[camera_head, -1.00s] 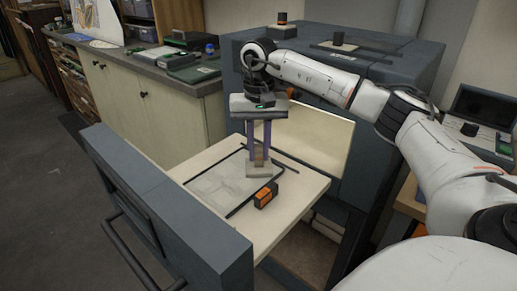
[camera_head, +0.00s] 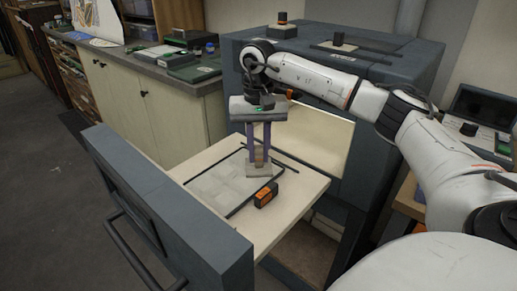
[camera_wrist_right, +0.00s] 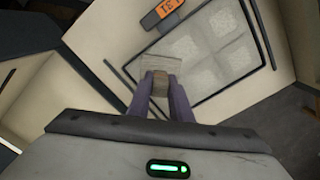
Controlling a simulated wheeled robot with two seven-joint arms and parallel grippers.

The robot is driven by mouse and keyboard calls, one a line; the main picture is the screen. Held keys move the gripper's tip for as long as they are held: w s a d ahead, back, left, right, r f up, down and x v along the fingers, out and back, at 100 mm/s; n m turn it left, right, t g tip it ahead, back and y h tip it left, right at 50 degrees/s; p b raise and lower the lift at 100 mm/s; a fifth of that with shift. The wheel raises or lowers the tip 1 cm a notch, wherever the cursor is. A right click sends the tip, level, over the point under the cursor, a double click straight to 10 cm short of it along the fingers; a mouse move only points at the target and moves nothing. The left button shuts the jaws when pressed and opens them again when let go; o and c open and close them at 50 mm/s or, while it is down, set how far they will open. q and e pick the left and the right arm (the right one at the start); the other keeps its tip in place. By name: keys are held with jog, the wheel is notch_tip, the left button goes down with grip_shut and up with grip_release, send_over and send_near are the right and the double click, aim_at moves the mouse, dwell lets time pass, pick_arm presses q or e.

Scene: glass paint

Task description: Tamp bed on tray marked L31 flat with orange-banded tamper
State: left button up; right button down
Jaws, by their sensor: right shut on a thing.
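My right gripper (camera_head: 259,153) points down and is shut on the tamper's upright handle (camera_wrist_right: 160,82). The tamper (camera_head: 258,170) has a pale square foot, which shows see-through grey in the wrist view (camera_wrist_right: 161,62). The foot is at the right part of the bed, close to the dark rim; I cannot tell whether it touches. Its band is not clear. The pale grey bed (camera_head: 215,185) lies inside a thin dark frame on the cream tray (camera_head: 275,225). In the wrist view the bed (camera_wrist_right: 210,62) shows several lighter square patches. My left gripper is not in view.
A black block with an orange label (camera_head: 266,195) sits on the tray beside the frame; its label (camera_wrist_right: 168,9) reads L31 upside down. The grey drawer front (camera_head: 165,205) stands at the left, the grey cabinet (camera_head: 395,75) behind.

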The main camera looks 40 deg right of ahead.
jog(key=shift+r+p, duration=0.45)
jog(key=shift+r, duration=0.45)
jog(key=shift+w, duration=0.1)
jog(key=shift+w+a+p, duration=0.25)
jog(key=shift+w+a, duration=0.05)
jog(key=shift+a, duration=0.35)
jog(key=shift+w+a+p, duration=0.2)
jog(key=shift+w+a, duration=0.05)
jog(key=shift+a, duration=0.35)
jog(key=shift+w+a+p, duration=0.25)
jog(key=shift+w+a, duration=0.05)
jog(key=shift+a, duration=0.35)
jog(key=shift+w+a, duration=0.1)
jog(key=shift+a, duration=0.05)
jog(key=shift+f, duration=0.15)
jog(key=shift+f+b, duration=0.55)
jog(key=shift+f, duration=0.35)
